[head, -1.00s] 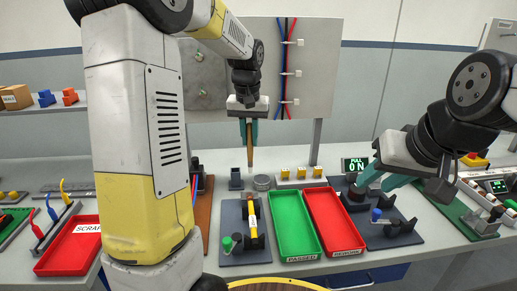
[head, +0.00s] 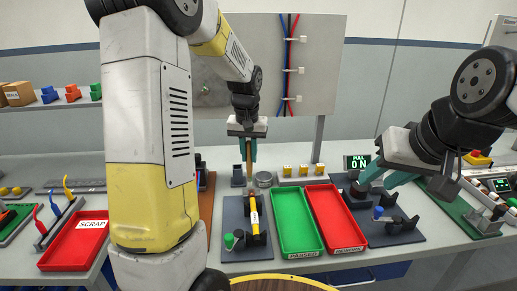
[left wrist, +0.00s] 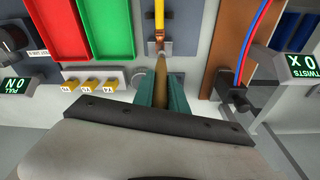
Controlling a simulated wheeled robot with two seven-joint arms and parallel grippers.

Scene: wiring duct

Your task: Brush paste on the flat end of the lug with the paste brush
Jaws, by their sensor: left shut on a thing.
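My left gripper (head: 247,152) is shut on the brown paste brush (head: 249,167), which points down at the back of the bench. The brush also shows between the teal fingers in the left wrist view (left wrist: 161,72). The lug (left wrist: 160,44) is on the end of a yellow wire (head: 254,203) lying in a dark fixture (head: 233,211). In the left wrist view the brush tip appears close to the lug's flat end; I cannot tell whether they touch. A round grey tin (head: 263,180) stands beside the brush. My right gripper (head: 379,183) is open at the right.
A green tray (head: 296,222) and a red tray (head: 334,218) lie right of the fixture. A dark block (head: 237,174) stands behind it. Yellow blocks (head: 303,171) stand behind the trays. A second dark fixture (head: 405,238) is at right, and a red scrap tray (head: 72,247) at left.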

